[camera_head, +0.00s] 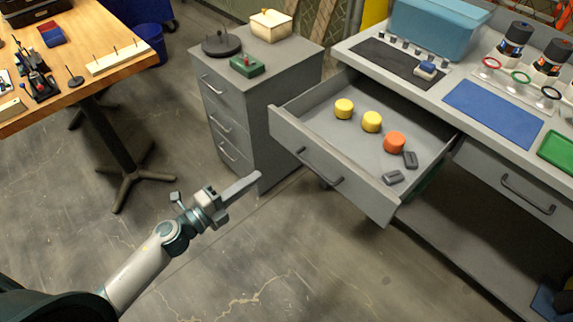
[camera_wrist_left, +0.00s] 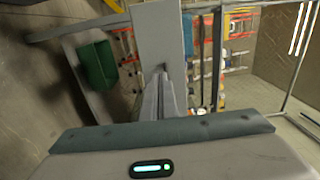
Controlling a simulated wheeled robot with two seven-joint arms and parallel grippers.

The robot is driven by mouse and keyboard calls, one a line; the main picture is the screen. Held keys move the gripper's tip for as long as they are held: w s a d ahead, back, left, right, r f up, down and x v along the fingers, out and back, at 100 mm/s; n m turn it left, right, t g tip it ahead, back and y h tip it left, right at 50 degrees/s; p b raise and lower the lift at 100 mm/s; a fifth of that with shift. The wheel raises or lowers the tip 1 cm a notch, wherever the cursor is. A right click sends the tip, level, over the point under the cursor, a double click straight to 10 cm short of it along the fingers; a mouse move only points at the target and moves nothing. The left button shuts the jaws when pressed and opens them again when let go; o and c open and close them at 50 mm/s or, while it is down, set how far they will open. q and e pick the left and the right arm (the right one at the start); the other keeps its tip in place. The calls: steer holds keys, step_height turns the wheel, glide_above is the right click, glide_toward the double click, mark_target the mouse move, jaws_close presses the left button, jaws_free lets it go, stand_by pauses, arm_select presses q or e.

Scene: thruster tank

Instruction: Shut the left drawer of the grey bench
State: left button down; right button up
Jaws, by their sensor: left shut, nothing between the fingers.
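The left drawer (camera_head: 335,178) of the grey bench is pulled well out in the head view. It holds two yellow cylinders (camera_head: 371,121), an orange cylinder (camera_head: 394,141) and two small dark grey pieces (camera_head: 393,178). Its front has a dark bar handle (camera_head: 320,167). The grey bench (camera_head: 345,52) stands behind it at the right. My left gripper (camera_head: 252,182) is shut and empty, left of the drawer front and apart from it in the head view. Its shut fingers also show in the left wrist view (camera_wrist_left: 163,90). My right gripper is not in view.
The bench's right drawer (camera_head: 522,190) looks shut. A grey cabinet (camera_head: 235,110) with several drawers stands left of the open drawer. A wooden table (camera_head: 110,47) is at the upper left. The floor (camera_head: 270,270) in front of the drawer is free.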

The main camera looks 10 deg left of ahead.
arm_select(q)
steer(key=shift+w+a, duration=0.1)
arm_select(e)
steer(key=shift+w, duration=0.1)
arm_select(q)
steer(key=shift+r, duration=0.1)
steer(key=p, duration=0.3)
glide_toward(299, 146)
steer(key=x, duration=0.5)
steer(key=shift+x, duration=0.8)
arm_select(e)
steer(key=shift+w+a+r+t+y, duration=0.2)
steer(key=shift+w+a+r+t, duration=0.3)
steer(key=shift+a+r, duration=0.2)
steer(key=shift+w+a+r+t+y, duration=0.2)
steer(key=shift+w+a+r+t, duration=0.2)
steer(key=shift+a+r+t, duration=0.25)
arm_select(q)
steer(key=shift+w, duration=0.1)
